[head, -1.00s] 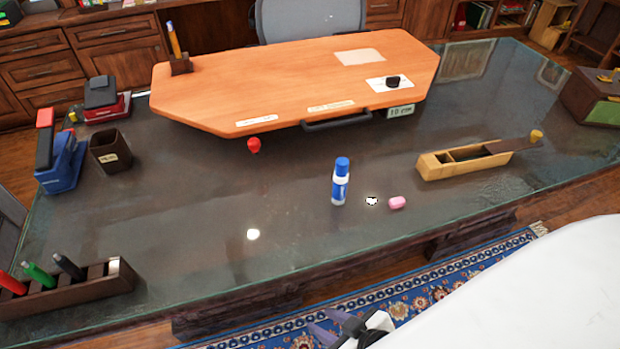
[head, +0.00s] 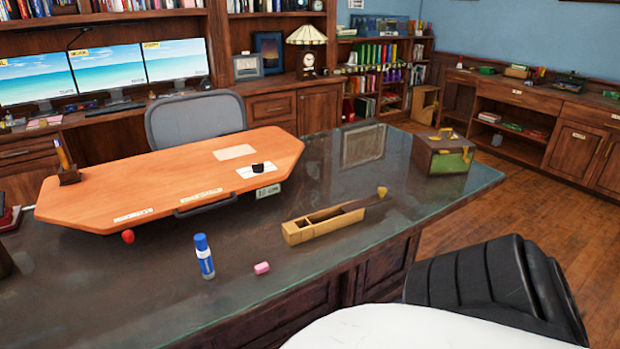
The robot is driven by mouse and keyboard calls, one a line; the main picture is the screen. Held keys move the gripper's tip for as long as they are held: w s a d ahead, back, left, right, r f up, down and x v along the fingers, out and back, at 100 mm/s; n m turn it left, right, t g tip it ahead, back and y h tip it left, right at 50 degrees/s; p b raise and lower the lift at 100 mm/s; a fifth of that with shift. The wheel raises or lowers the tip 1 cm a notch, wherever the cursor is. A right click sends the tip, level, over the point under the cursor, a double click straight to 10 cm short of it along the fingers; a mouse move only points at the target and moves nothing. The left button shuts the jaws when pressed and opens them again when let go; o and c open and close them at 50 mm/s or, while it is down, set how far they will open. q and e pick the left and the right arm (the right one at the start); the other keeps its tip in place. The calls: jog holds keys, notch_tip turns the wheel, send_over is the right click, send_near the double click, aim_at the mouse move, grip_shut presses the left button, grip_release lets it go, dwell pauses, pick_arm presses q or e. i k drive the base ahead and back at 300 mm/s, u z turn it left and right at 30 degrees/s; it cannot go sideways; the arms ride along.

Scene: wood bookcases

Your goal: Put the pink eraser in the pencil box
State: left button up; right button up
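The pink eraser (head: 261,268) lies on the dark glass-topped desk near its front edge, to the right of a blue and white glue bottle. The pencil box (head: 302,232) is a light wooden box behind and to the right of the eraser. Its dark lid (head: 350,206) is slid partly off toward the right, and the near left part of the box is open. The eraser is outside the box and apart from it. Neither of my grippers is in the head view now.
An orange wooden board (head: 170,180) with a black handle lies behind. A brown and green box (head: 443,153) sits at the desk's far right. A black chair (head: 495,280) is right of the desk.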

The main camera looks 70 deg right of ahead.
aim_at(324, 226)
jog(key=k, duration=0.55)
jog(key=z, duration=0.9)
